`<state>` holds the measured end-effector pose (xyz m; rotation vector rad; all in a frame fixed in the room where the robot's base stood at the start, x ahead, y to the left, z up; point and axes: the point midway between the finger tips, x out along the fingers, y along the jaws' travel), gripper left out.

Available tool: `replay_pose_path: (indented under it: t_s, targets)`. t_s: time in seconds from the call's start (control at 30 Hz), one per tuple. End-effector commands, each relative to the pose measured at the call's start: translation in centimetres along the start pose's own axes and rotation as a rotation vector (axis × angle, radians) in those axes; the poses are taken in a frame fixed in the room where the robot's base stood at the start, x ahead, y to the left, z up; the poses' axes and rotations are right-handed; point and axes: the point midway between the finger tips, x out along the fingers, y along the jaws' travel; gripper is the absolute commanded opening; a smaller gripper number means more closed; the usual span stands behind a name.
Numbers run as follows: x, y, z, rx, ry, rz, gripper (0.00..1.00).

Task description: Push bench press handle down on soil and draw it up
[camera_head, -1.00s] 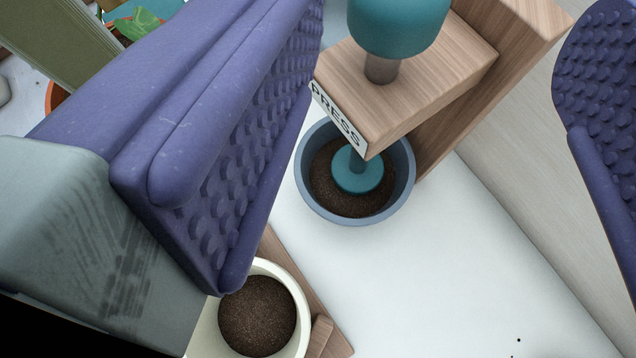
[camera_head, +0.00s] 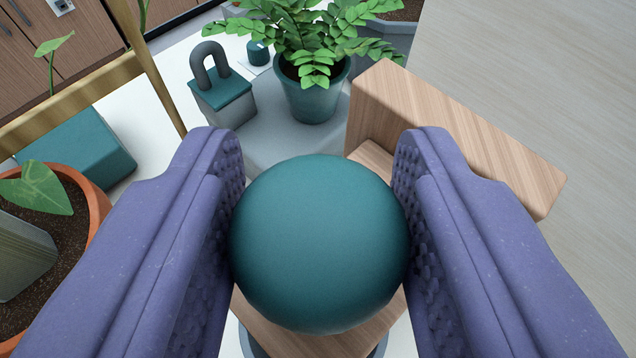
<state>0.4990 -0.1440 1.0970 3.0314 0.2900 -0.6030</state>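The press handle is a round teal knob (camera_head: 320,245) in the middle of the view. My gripper (camera_head: 318,160) has its two purple, studded fingers on the left and right of the knob, and both appear to press against its sides. The wooden press frame (camera_head: 450,135) rises behind and to the right, with part of its wooden arm visible below the knob. Only a sliver of the blue-grey pot's rim (camera_head: 380,346) shows at the bottom edge. The soil in that pot, the teal pressing disc and the shaft are hidden.
A fern in a teal pot (camera_head: 311,95) stands behind the press. A grey-and-teal block with a looped handle (camera_head: 222,95) stands left of it. A terracotta pot (camera_head: 95,205) with a leafy plant is at the left edge, near a brass-coloured bar (camera_head: 150,65). Pale floor lies right.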

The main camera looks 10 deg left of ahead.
Motion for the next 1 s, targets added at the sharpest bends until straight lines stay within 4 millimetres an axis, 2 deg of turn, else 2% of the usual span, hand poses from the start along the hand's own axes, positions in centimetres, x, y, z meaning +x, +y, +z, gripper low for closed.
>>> replay_pose_path:
  t_s: [0.03,0.1,0.17,0.33,0.43,0.7,0.8,1.0]
  targets:
    - [0.0,0.0,0.0,0.0,0.0,0.0,0.28]
    - [0.0,0.0,0.0,0.0,0.0,0.0,0.12]
    - [0.0,0.0,0.0,0.0,0.0,0.0,0.0]
    - [-0.1,0.0,-0.3,0.0,0.0,0.001,0.0]
    - [-0.6,0.0,-1.4,-0.001,0.0,0.0,0.0]
    - [-2.8,0.0,-6.8,-0.001,0.001,-0.001,0.0]
    - [-3.3,0.0,-8.1,0.0,0.001,0.0,0.0]
    - [-3.3,0.1,-8.2,-0.001,0.004,0.0,0.0]
